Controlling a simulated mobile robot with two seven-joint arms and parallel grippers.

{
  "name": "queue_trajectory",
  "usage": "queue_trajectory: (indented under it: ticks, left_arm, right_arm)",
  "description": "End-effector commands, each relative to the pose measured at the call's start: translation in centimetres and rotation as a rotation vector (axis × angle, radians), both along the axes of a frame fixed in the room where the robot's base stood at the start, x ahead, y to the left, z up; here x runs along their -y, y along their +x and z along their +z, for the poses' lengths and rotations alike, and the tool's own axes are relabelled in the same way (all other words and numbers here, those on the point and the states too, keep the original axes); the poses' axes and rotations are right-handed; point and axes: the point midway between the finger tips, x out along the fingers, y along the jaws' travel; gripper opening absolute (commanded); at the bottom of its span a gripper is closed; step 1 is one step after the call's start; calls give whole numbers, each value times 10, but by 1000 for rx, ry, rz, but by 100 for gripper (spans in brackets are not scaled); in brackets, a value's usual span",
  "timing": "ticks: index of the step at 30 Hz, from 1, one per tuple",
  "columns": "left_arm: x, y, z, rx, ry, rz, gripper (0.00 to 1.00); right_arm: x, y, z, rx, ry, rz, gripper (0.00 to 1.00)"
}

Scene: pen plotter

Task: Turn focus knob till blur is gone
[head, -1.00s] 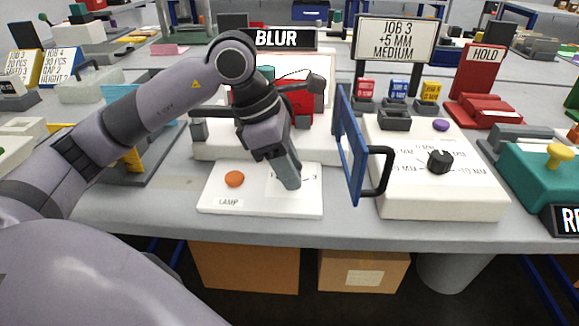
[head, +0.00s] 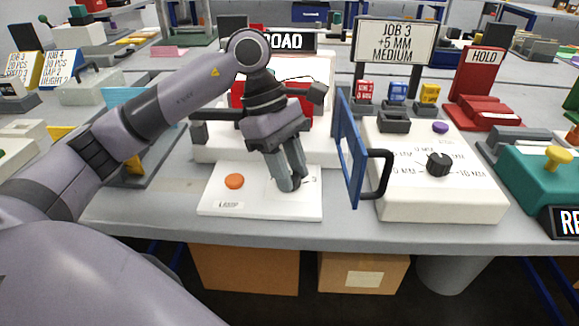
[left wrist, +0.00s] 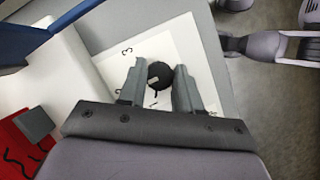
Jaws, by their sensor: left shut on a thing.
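A round black knob (left wrist: 160,75) on the white lamp panel (head: 210,200) sits between the fingers of my left gripper (head: 288,186) in the left wrist view. My left gripper (left wrist: 160,80) is shut on it, with one finger on each side. A white plate with printed numbers, a 3 among them, lies around the knob. In the head view the fingers hide the knob. The black sign (head: 292,41) behind my arm shows letters ending in OAD, the left part hidden by my wrist.
An orange button (head: 234,181) is left of my fingers on the same panel. A blue frame with a black handle (head: 378,172) stands close on the right. Beyond it is a white box with a black dial (head: 438,163).

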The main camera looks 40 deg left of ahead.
Motion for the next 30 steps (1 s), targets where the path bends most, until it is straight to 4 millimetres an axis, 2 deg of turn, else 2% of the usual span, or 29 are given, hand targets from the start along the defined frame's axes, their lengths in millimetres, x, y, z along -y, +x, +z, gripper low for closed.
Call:
queue_trajectory:
  ticks: [12, 13, 15, 26, 30]
  left_arm:
    - [-1, 0, 1, 2, 2, -5, 3]
    - [-1, 0, 1, 2, 2, -5, 43]
    - [0, 0, 0, 2, 2, -5, 59]
    - [0, 0, 0, 1, 1, -4, 59]
    - [0, 1, 7, 3, 1, -4, 59]
  right_arm:
    - [0, 1, 2, 3, 0, -1, 43]
    - [0, 1, 2, 3, 0, -1, 43]
    - [1, 1, 2, 3, 0, -2, 43]
    - [0, 1, 2, 4, 2, -3, 43]
    - [0, 1, 4, 3, 2, -3, 43]
